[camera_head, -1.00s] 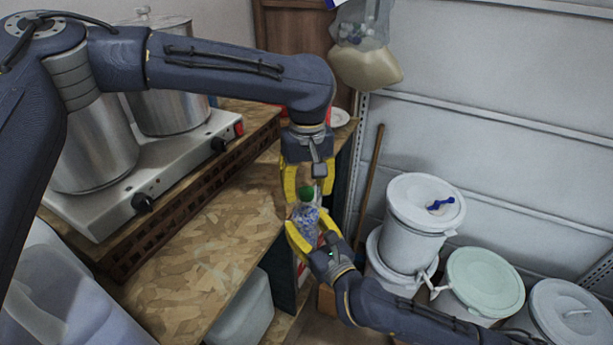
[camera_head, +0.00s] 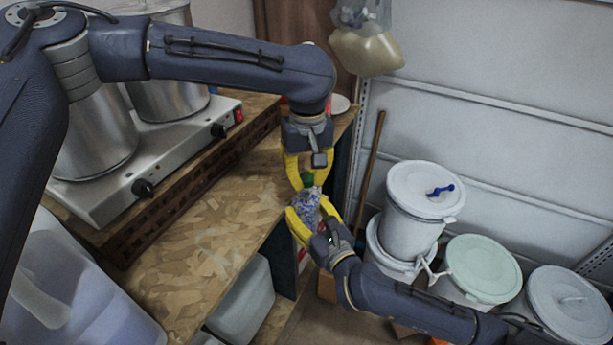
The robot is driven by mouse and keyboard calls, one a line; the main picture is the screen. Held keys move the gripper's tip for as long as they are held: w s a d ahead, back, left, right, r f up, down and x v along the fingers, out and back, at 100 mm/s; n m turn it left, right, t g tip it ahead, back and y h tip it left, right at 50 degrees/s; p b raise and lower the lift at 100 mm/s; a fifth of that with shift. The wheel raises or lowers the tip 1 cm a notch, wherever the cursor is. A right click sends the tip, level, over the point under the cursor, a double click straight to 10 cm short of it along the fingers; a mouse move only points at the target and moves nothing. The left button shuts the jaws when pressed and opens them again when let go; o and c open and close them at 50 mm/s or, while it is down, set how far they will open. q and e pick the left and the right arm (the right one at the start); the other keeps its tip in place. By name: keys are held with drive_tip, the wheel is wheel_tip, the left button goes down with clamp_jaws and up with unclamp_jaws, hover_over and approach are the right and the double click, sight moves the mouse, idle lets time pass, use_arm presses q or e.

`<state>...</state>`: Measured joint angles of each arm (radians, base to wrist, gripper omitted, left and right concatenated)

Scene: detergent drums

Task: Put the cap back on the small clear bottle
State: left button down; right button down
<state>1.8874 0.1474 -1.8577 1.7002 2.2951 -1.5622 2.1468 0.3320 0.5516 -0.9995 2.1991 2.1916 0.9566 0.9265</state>
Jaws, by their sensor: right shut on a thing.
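The small clear bottle (camera_head: 307,204) with bluish contents is held upright or nearly so beyond the bench's right edge. My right gripper (camera_head: 308,214) is shut on it, with yellow fingers on either side. The green cap (camera_head: 307,180) is at the bottle's top; whether it is seated or only just above the neck is too small to tell. My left gripper (camera_head: 307,184) points down from above, its yellow fingers on both sides of the cap. I cannot tell whether they touch it.
The wooden bench (camera_head: 215,215) has a clear patterned top. A steel hotplate (camera_head: 150,165) with large pots stands at its back left. White lidded drums (camera_head: 415,225) stand at the lower right. A wooden pole (camera_head: 370,170) leans by the wall, and a grey bin (camera_head: 240,300) is under the bench.

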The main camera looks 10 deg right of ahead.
idle(0.3)
use_arm(q)
drive_tip(key=m, duration=0.6)
drive_tip(key=shift+m, duration=0.4)
drive_tip(key=c, duration=1.4)
unclamp_jaws()
drive_tip(key=shift+o, duration=0.2)
drive_tip(key=shift+r, duration=2.25)
